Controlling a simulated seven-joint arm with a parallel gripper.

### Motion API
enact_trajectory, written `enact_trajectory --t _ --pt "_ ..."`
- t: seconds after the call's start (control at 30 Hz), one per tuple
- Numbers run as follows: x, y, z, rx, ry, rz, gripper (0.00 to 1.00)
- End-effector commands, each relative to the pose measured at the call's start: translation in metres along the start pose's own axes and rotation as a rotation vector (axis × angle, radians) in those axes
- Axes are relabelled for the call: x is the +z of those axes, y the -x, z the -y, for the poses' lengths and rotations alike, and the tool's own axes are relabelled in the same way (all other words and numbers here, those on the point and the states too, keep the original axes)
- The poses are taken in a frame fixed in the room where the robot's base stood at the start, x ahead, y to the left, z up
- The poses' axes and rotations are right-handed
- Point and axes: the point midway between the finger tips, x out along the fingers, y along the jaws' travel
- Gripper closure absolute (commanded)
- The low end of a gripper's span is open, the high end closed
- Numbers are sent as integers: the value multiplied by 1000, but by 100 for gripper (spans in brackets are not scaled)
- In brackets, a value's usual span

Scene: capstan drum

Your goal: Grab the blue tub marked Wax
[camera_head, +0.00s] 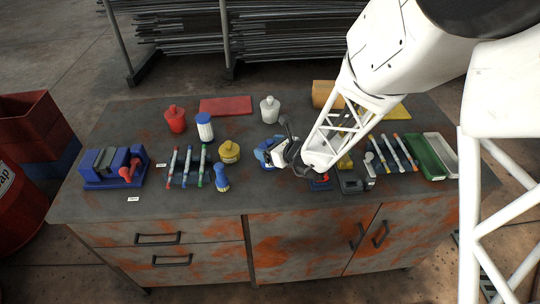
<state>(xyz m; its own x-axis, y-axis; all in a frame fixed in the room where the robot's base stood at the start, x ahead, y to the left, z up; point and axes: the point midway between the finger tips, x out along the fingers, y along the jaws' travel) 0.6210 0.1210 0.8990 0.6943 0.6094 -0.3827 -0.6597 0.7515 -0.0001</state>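My gripper (284,148) is over the middle of the bench, with dark fingers around a small whitish part. A blue object (264,157) lies just left of it, partly covered by the gripper. It may be the blue tub, but no label is readable. I cannot tell whether the fingers touch it or how far they are open. Another small blue and red item (320,183) shows below the wrist, also partly hidden.
Left of the gripper stand a yellow lidded tub (229,152), a blue-and-white jar (204,128), a blue bottle (221,179) and a red bottle (175,120). A white bottle (270,110) stands behind. A green tray (427,156) is at right.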

Motion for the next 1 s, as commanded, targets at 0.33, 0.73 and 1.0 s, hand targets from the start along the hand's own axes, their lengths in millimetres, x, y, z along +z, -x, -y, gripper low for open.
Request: enact_trajectory --t 0.33,0.73,1.0 --pt "0 0 0 0 0 0 54" --pt "21 8 0 -1 2 4 54" --pt "56 23 0 -1 2 3 54"
